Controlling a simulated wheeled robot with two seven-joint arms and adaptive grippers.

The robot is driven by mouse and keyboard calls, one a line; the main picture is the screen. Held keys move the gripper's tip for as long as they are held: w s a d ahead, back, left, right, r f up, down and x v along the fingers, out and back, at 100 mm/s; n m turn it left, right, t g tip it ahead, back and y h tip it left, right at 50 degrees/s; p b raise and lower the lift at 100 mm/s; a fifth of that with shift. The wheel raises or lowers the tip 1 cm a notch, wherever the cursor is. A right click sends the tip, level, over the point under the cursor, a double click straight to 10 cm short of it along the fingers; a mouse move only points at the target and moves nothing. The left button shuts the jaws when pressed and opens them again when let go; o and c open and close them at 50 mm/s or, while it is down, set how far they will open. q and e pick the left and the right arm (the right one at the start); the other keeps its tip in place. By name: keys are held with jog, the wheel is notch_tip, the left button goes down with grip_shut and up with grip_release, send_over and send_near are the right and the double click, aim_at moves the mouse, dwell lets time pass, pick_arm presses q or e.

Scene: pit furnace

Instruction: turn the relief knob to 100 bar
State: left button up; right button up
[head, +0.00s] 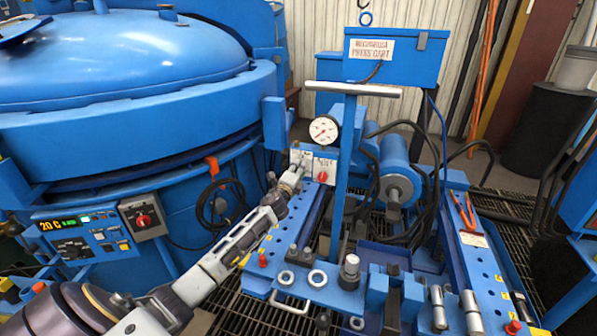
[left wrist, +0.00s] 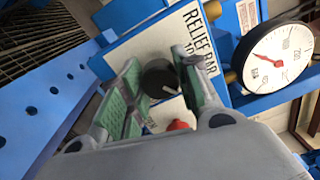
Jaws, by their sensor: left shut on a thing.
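The relief knob (left wrist: 160,82) is dark and round with a white pointer line. It sits on a white plate (left wrist: 127,65) lettered "RELIEF BAR", seen tilted in the left wrist view; part of the scale is hidden. My left gripper (left wrist: 166,90) has its green-padded fingers on either side of the knob and is shut on it. In the head view my left gripper (head: 297,170) reaches the plate below the gauge and hides the knob. The pressure gauge (head: 323,130) has a white face and a red needle; it also shows in the left wrist view (left wrist: 277,57). My right gripper is out of view.
A red knob (head: 322,175) sits on the panel right beside my left gripper. A blue T-handled post (head: 345,170) stands just to the right. The big blue furnace (head: 130,120) fills the left.

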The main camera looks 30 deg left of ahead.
pick_arm(q)
jog(key=shift+n, duration=1)
jog(key=n, duration=0.2)
jog(key=shift+n+p, duration=0.35)
jog(key=shift+n, duration=0.05)
jog(key=n+p, duration=0.1)
jog(key=n, duration=0.1)
jog(key=shift+n, duration=0.4)
jog(key=shift+n+p, duration=0.45)
jog(key=shift+n, duration=0.65)
jog(key=shift+n+y, duration=0.3)
jog(key=shift+n, duration=0.2)
jog(key=shift+n+p, duration=0.45)
jog(key=shift+n, duration=0.15)
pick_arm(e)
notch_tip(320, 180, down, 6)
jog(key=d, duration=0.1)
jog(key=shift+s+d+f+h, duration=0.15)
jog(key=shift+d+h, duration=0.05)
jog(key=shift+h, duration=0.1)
pick_arm(q)
jog(key=o, duration=1.1)
jog(key=shift+c, duration=0.2)
